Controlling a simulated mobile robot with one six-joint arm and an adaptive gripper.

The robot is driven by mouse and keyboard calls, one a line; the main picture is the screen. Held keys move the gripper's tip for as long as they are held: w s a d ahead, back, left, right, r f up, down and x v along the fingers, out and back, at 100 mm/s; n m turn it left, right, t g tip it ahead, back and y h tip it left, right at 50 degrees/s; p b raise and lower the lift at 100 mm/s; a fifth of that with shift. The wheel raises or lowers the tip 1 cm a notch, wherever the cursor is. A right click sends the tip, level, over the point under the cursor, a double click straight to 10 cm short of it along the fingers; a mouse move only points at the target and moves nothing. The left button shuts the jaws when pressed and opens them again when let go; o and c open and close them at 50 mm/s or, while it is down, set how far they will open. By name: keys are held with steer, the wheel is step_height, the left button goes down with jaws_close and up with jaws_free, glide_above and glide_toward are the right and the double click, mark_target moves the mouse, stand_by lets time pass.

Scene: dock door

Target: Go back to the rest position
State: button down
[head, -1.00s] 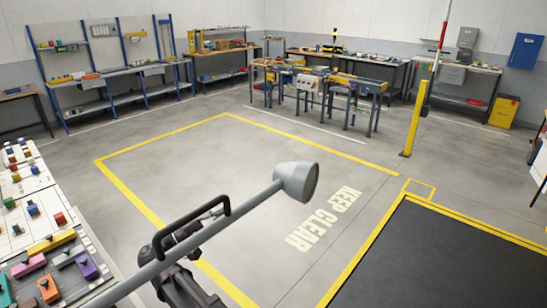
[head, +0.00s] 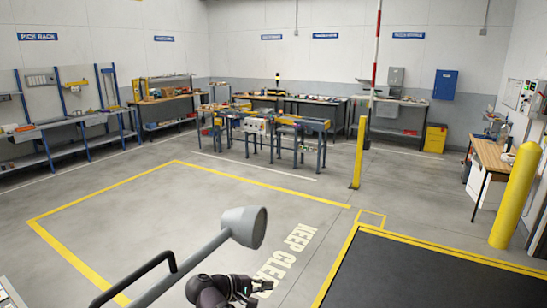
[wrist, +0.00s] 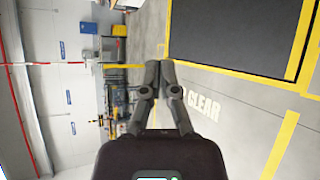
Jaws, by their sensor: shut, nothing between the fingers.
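My gripper (head: 262,290) shows at the bottom of the head view, in front of the painted KEEP CLEAR floor. In the wrist view, my gripper (wrist: 159,75) has its two dark fingers close together, shut with nothing between them. It is in open air, apart from any object. The wrist picture is turned on its side. My arm's rest position is not marked by anything in these views.
A yellow post (head: 358,153) stands beyond the dark floor area (head: 420,275). A thicker yellow bollard (head: 515,195) stands at right, near a wooden-topped bench (head: 491,155). A conveyor-like table (head: 270,125) stands at the back. The yellow-lined floor (head: 170,220) is clear.

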steer(key=s+d+f+m+g+y, duration=0.3)
steer(key=d+f+y, duration=0.3)
steer(key=d, duration=0.3)
steer(key=s+d+f+m+g+y+b, duration=0.1)
steer(key=s+d+f+m+g+y, duration=0.2)
steer(key=d+f+m+y, duration=0.3)
steer(key=shift+d+f, duration=0.65)
steer(key=shift+d, duration=1.35)
steer(key=shift+s, duration=0.1)
steer(key=shift+a, duration=0.1)
